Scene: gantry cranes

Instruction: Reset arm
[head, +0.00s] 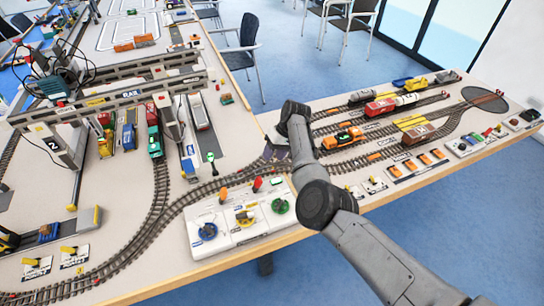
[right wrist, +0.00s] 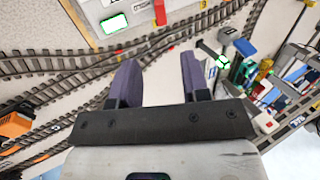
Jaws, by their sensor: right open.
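My right arm comes in from the lower right in the head view. Its right gripper (head: 274,153) hangs over the model railway table (head: 240,130), near the tracks at the middle. In the right wrist view the gripper (right wrist: 158,78) shows two dark purple fingers spread apart, with only pale table surface between them. It holds nothing. I cannot tell how high above the table the fingertips are. My left gripper is in neither view.
A control panel (head: 237,219) with coloured knobs lies near the front edge. Gantry cranes (head: 120,95) span trains and trucks at the left. An orange locomotive (head: 343,138) and several wagons stand on the right-hand tracks. Chairs (head: 240,55) stand on the blue floor behind.

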